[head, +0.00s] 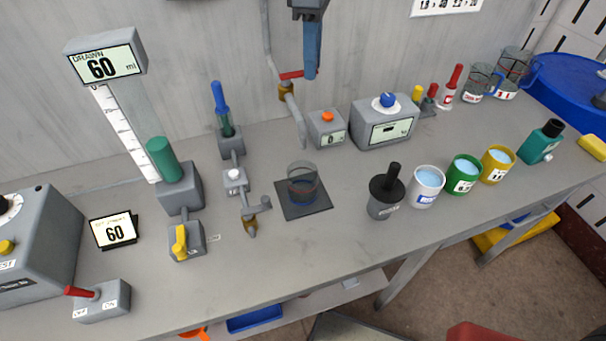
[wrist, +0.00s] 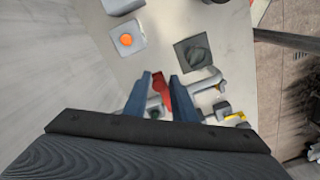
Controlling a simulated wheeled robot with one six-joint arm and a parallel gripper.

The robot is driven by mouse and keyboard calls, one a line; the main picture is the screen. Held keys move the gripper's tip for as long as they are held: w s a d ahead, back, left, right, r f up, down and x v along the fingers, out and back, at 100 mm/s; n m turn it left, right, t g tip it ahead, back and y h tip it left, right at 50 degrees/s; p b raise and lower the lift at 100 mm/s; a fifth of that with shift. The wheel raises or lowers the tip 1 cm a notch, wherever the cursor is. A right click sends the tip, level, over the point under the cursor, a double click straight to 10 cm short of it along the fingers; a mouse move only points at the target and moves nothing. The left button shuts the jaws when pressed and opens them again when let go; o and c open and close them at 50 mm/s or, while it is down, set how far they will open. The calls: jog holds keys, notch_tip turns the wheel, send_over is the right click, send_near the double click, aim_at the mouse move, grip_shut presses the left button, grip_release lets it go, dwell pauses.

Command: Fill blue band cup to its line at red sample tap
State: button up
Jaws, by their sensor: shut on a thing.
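My gripper (head: 311,52) is at the top middle of the head view, shut on the red handle (head: 291,75) of the sample tap. The wrist view shows the red handle (wrist: 162,92) between its two blue fingers (wrist: 163,88). The tap has a brass body (head: 287,91) and a grey spout (head: 300,130) pointing down. A clear cup (head: 303,190) stands upright on a dark square pad (head: 290,212) in front of the spout. It has a blue-tinted lower part and a thin reddish line; I cannot tell its exact fill level.
A grey box with an orange button (head: 327,122) stands right of the spout. A second valve (head: 250,218) is left of the pad.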

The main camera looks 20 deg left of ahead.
jog(key=shift+r, duration=0.1)
jog(key=shift+s+d+m+p, duration=0.2)
jog(key=shift+s+m+p, duration=0.35)
jog(key=shift+m+p, duration=0.5)
jog(key=shift+s+d+m+p, duration=0.2)
jog(key=shift+s+m+p, duration=0.4)
jog(key=shift+m, duration=0.9)
jog(key=shift+s+d+m+p, duration=0.2)
jog(key=shift+s+m+p, duration=0.3)
jog(key=shift+m+p, duration=0.55)
dwell(4.3)
